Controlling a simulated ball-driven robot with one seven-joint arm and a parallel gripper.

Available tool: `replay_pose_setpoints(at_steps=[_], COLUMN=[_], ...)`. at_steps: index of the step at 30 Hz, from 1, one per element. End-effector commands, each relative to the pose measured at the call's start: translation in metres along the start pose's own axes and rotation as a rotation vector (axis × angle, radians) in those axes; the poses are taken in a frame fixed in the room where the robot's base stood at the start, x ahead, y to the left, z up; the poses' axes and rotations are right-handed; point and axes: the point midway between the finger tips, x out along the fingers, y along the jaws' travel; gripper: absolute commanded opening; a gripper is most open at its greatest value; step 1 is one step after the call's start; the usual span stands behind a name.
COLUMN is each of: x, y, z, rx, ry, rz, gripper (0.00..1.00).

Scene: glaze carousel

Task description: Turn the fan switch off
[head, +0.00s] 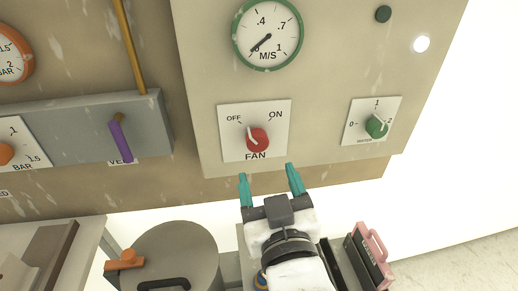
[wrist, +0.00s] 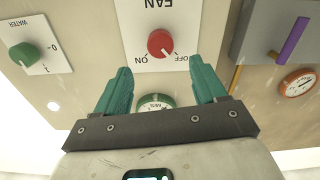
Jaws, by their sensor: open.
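The fan switch is a red rotary knob (head: 258,140) on a white plate (head: 281,112) marked OFF at upper left, ON at upper right and FAN below. Its white pointer leans up and left, toward OFF. In the wrist view, which is upside down, the red knob (wrist: 161,42) shows with its pointer toward the OFF side. My gripper (head: 269,178) is open and empty, its two teal fingers spread just below the plate in the head view. In the wrist view the gripper (wrist: 161,76) has the knob beyond and between its fingertips, apart from them.
A green-rimmed M/S gauge (head: 268,34) above reads near zero. A green knob (head: 376,126) sits to the right. A purple lever (head: 120,141) and an orange knob (head: 5,153) are on the left. A grey lidded drum (head: 178,250) and a pink-handled object (head: 371,248) stand below.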

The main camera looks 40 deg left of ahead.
Motion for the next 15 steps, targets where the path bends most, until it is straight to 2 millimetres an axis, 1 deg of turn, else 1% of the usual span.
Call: replay_pose_setpoints(at_steps=[3, 9, 15], x=[0.021, 0.058, 0.084], y=[0.0, -0.001, 0.0], z=[-0.003, -0.002, -0.001], rx=[0.0, -0.001, -0.002], ry=[0.001, -0.001, 0.0], rz=[-0.001, -0.002, -0.001], gripper=[0.71, 0.71, 0.71])
